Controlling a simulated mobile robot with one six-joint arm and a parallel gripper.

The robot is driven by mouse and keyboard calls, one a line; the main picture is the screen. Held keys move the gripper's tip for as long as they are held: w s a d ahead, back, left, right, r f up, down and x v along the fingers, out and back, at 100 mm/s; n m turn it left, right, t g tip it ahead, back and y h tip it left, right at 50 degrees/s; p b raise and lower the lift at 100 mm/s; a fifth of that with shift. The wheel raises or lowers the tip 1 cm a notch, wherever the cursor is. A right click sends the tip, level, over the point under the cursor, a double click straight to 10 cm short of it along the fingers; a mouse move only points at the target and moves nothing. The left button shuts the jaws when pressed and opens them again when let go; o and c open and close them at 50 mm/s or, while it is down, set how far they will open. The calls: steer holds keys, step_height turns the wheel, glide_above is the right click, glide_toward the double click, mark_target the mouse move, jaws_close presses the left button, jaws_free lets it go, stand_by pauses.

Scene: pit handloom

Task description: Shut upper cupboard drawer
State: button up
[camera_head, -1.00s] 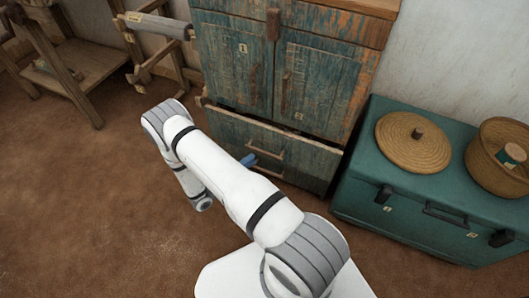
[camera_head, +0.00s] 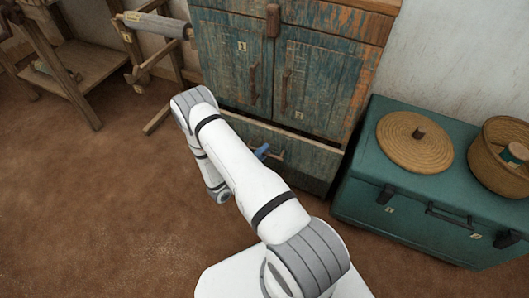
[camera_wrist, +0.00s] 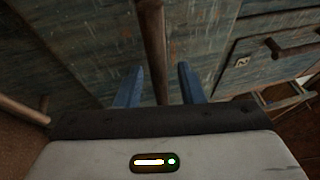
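The worn blue-green cupboard (camera_head: 235,65) stands at the back centre of the head view. Below its two doors, a drawer (camera_head: 312,160) stands partly pulled out, with a dark gap above its front. My gripper (camera_head: 262,152) shows as a bit of blue in front of the drawer, beside its handle (camera_head: 281,156); my arm hides the drawer's left part. In the wrist view my gripper's two blue fingers (camera_wrist: 159,86) are apart. A brown wooden bar (camera_wrist: 152,40), seemingly the drawer handle, shows between them with gaps on both sides. Contact cannot be told.
A teal chest (camera_head: 400,200) stands close right of the cupboard, with a woven lid (camera_head: 414,142) and a basket (camera_head: 505,158) on it. A wooden frame (camera_head: 140,65) and a bench (camera_head: 85,65) stand at the left. The brown floor (camera_head: 90,210) at left is clear.

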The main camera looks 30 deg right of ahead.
steer(key=shift+c, duration=0.2)
jaws_close()
stand_by(0.3)
